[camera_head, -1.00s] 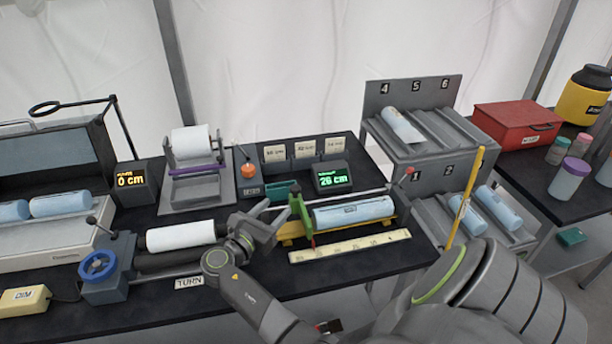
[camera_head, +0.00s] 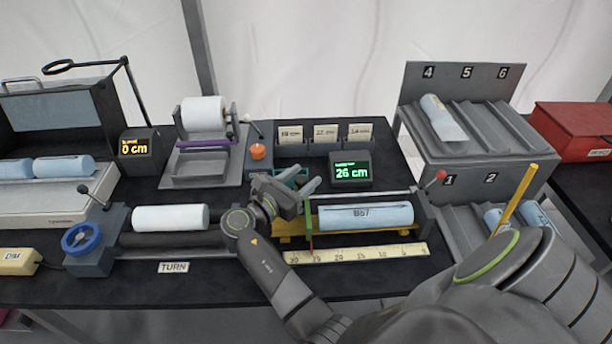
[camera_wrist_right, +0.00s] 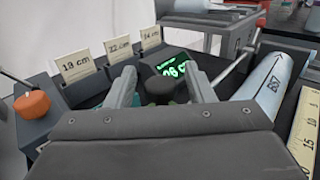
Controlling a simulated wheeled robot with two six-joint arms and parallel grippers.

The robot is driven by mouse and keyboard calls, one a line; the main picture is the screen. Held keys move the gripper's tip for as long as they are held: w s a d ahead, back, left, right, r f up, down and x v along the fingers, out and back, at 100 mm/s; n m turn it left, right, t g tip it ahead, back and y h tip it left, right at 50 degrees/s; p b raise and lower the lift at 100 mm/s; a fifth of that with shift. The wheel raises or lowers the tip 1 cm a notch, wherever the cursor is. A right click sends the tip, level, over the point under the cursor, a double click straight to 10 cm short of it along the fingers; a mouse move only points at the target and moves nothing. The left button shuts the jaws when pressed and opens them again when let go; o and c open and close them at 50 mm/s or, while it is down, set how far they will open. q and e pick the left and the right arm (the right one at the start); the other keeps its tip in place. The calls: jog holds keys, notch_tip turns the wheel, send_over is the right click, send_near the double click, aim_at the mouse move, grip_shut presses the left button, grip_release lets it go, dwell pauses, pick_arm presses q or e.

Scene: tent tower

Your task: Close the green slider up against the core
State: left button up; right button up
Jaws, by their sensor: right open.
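The blue core (camera_head: 365,216), marked B57, lies on its side in a yellow cradle (camera_head: 290,232). The green slider (camera_head: 308,222) stands by the core's left end, its red pointer hanging toward the ruler. My gripper hides most of the slider, so I cannot tell whether it touches the core. My right gripper (camera_head: 300,183) is open, above and just left of the slider. In the right wrist view its two fingers (camera_wrist_right: 160,90) are apart, with the core (camera_wrist_right: 275,88) to their right. My left gripper is out of view.
A ruler (camera_head: 355,253) runs along the front of the cradle. A green display (camera_head: 351,171) reads 26 cm behind the core. A red-knobbed rod (camera_head: 440,175) is at right. A white roll (camera_head: 170,218) lies at left. Grey racks (camera_head: 470,155) stand at right.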

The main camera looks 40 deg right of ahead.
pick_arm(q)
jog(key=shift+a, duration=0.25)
pick_arm(e)
jog(key=shift+a, duration=0.1)
grip_shut()
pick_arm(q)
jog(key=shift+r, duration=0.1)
pick_arm(e)
jog(key=shift+r, duration=0.1)
